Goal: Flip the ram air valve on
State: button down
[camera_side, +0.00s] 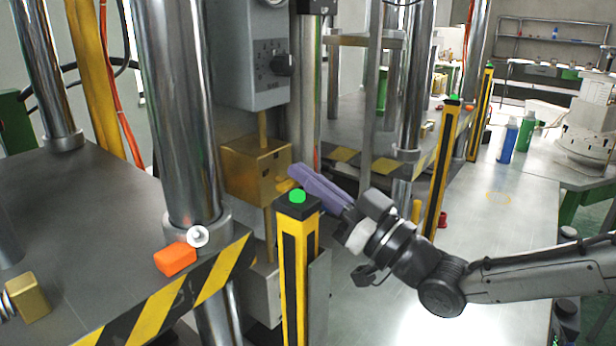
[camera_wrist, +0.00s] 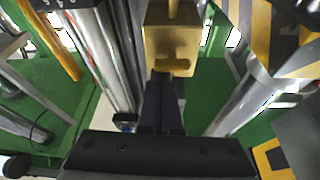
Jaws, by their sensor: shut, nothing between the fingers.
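The ram air valve appears to be the brass block (camera_side: 250,170) on the vertical brass pipe under the grey control box, left of centre in the side view. A small brass lever (camera_side: 286,185) sticks out of its right face. My gripper (camera_side: 294,172) has purple fingers, which are shut and empty. Their tips are at the block's right side, close to the lever; I cannot tell whether they touch. In the wrist view, the block (camera_wrist: 172,38) is straight ahead, just beyond the tips of my gripper (camera_wrist: 164,78).
A yellow-black post with a green button (camera_side: 297,196) stands just in front of the fingers. A thick steel column (camera_side: 178,110) rises left of the valve. The grey box with a black knob (camera_side: 250,60) is above it. An orange block (camera_side: 175,259) lies on the press plate.

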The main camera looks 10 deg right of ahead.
jog(key=shift+m+t+h, duration=0.3)
jog(key=shift+m+h, duration=0.1)
jog(key=shift+m, duration=0.7)
jog(key=shift+f+m, duration=0.3)
jog(key=shift+m, duration=0.3)
jog(key=shift+m+h, duration=0.4)
jog(key=shift+m, duration=0.1)
jog(key=m+h, duration=0.1)
jog(key=m, duration=0.3)
jog(key=f+m+t+h, duration=0.1)
jog(key=m, duration=0.1)
jog(key=shift+w+h, duration=0.1)
jog(key=shift+h, duration=0.2)
dwell(0.7)
dwell(1.4)
